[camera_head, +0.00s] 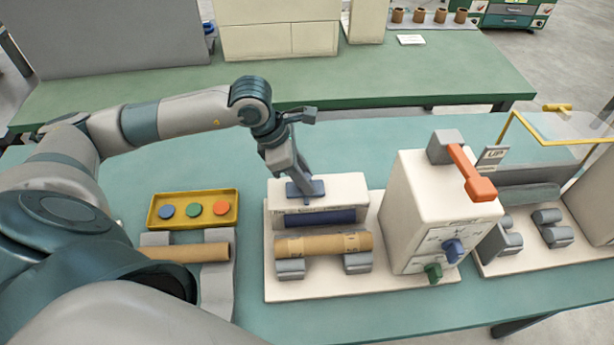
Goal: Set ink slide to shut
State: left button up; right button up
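The ink slide (316,187) looks like a small blue piece on top of a white box (347,193) near the middle of the table. My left gripper (301,187) reaches down from above, and its tip is at the blue piece, touching or just over it. The tip is too small to show whether the fingers are closed on it. The gripper hides part of the piece. No readable mark tells the slide's position. A dark blue panel (320,218) is on the box's front. My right gripper is not in view.
A cardboard tube (322,244) rests on grey rollers before the box. A white unit (415,213) with an orange-tipped lever (470,175), blue knob and green knob stands right. A yellow tray (193,223) with coloured discs and another tube (187,253) are left. A yellow-framed clear guard (550,128) is far right.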

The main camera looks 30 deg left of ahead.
pick_arm(q)
jog(key=shift+o, duration=1.1)
jog(key=shift+a, duration=0.1)
jog(key=shift+s, duration=0.15)
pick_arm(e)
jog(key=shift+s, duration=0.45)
pick_arm(q)
jog(key=shift+r, duration=0.1)
jog(key=shift+a+r, duration=0.15)
jog(key=shift+r, duration=0.2)
jog(key=b+v, duration=0.4)
jog(key=v, duration=1.2)
jog(key=shift+s+r, duration=0.25)
jog(key=shift+s, duration=0.05)
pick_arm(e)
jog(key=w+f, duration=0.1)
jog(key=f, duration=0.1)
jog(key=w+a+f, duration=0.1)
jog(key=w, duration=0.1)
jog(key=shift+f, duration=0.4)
pick_arm(q)
jog(key=shift+a, duration=0.1)
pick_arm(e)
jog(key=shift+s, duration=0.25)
